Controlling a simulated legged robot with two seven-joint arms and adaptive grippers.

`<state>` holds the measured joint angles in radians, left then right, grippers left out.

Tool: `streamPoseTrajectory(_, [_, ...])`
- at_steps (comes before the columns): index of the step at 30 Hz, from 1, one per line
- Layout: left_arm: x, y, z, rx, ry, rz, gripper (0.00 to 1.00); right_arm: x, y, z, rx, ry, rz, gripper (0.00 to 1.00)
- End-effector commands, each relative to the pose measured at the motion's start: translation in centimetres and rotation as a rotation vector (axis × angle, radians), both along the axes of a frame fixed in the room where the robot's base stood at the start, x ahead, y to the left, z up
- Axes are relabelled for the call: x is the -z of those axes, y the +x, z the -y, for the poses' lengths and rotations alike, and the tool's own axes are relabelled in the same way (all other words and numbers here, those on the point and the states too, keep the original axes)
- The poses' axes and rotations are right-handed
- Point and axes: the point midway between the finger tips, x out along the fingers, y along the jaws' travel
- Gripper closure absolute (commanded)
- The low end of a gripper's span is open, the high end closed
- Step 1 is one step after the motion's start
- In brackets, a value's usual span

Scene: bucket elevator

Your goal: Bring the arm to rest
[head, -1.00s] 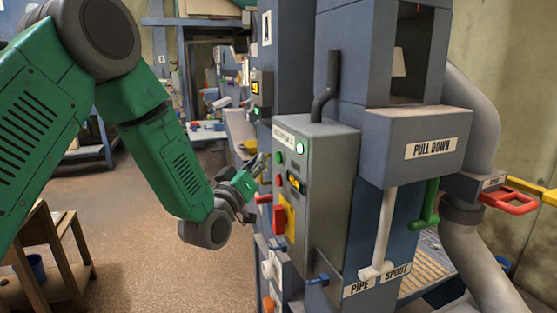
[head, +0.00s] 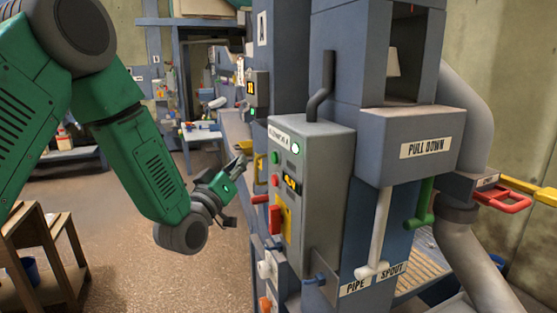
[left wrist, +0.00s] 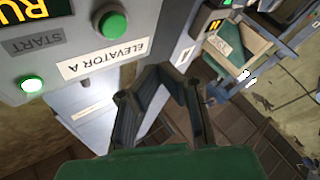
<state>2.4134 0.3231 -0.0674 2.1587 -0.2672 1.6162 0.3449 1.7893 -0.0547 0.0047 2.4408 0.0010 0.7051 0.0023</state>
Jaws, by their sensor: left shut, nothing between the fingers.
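My left gripper (head: 236,169) is shut and empty, just left of the grey control box (head: 326,180) and apart from it. My green left arm comes in from the upper left. In the left wrist view, its dark fingers (left wrist: 168,75) come together below a panel labelled "ELEVATOR A" (left wrist: 105,58). That panel has a green button (left wrist: 111,25), a "START" label, a lit green lamp (left wrist: 32,84) and a partly cut-off yellow display. My right gripper is not in view.
A red switch handle (head: 275,219) sticks out of the box's left side. The blue elevator column, a white lever (head: 381,232), a green handle (head: 424,203) and a red handle (head: 505,200) stand right. A wooden stand (head: 35,240) is at lower left. The floor between is clear.

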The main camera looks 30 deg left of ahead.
Motion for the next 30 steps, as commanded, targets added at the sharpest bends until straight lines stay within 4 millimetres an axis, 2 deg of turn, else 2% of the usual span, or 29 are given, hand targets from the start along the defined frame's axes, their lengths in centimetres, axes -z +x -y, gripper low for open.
streamPoseTrajectory(7, [0.4,0.0,0.1,0.000,0.002,-0.009,1.00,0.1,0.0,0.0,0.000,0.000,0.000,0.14])
streamPoseTrajectory(8, [0.9,0.0,0.2,0.002,0.004,-0.020,1.00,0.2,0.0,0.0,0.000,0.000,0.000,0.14])
streamPoseTrajectory(11, [4.2,-0.1,1.0,0.009,0.022,-0.097,1.00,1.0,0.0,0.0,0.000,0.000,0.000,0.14])
streamPoseTrajectory(14, [10.3,-0.8,2.3,0.022,0.056,-0.242,1.00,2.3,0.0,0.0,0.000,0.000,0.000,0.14])
streamPoseTrajectory(16, [15.4,-1.7,3.4,0.037,0.087,-0.366,1.00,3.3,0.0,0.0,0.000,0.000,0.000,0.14])
streamPoseTrajectory(18, [20.5,-3.2,4.4,0.053,0.120,-0.495,1.00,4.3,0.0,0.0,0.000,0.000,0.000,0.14])
streamPoseTrajectory(20, [24.7,-4.8,5.3,0.070,0.149,-0.603,1.00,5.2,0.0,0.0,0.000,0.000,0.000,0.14])
streamPoseTrajectory(21, [27.4,-6.1,5.8,0.081,0.167,-0.675,1.00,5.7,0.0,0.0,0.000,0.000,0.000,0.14])
streamPoseTrajectory(24, [33.9,-9.7,7.0,0.115,0.215,-0.856,1.00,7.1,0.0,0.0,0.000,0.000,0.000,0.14])
streamPoseTrajectory(26, [37.6,-12.3,7.7,0.137,0.245,-0.966,1.00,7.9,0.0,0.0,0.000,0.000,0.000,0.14])
streamPoseTrajectory(27, [40.0,-14.1,8.1,0.155,0.266,-1.039,1.00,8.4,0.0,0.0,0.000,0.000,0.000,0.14])
streamPoseTrajectory(29, [43.3,-17.1,8.6,0.181,0.295,-1.150,1.00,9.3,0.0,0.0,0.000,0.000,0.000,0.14])
streamPoseTrajectory(30, [45.4,-19.3,8.9,0.201,0.317,-1.224,1.00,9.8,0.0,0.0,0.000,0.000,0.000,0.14])
